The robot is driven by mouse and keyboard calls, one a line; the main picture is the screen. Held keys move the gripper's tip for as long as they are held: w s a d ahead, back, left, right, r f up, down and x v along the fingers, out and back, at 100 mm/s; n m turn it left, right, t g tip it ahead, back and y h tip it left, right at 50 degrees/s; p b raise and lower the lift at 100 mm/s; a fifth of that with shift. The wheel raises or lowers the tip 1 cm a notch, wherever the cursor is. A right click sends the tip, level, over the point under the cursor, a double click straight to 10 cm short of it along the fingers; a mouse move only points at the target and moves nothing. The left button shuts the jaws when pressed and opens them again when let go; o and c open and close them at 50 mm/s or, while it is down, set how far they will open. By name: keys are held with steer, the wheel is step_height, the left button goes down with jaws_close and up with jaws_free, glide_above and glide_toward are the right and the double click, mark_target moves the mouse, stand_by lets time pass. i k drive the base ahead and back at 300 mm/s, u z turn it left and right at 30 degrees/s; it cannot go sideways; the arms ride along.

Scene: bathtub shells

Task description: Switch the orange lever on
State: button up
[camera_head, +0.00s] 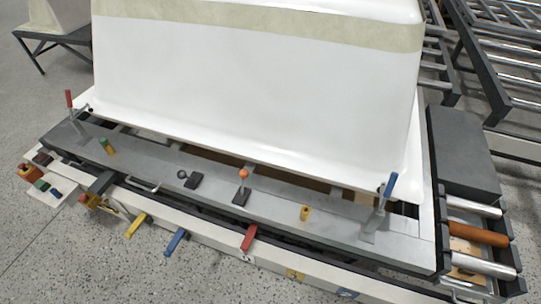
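The orange lever (243,175) has a round orange knob on a short stem. It rises from a small dark base plate (241,197) on the grey metal ledge (275,205) in front of the white bathtub shell. The stem looks about upright; I cannot tell its on or off position. A similar lever with a dark knob (182,175) stands to its left. My gripper is not in view.
The large white shell (260,80) rises behind the ledge. A red-handled clamp (70,100) and a blue-handled clamp (388,188) stand at either end. Yellow, blue and red handles (249,237) project along the front. Rollers (475,235) lie at right. Speckled floor in front looks clear.

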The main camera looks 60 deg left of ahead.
mark_target(243, 174)
steer(key=u, duration=2.25)
steer(key=k, duration=1.35)
steer(key=z, duration=0.4)
steer(key=i, duration=1.75)
steer(key=u, duration=0.6)
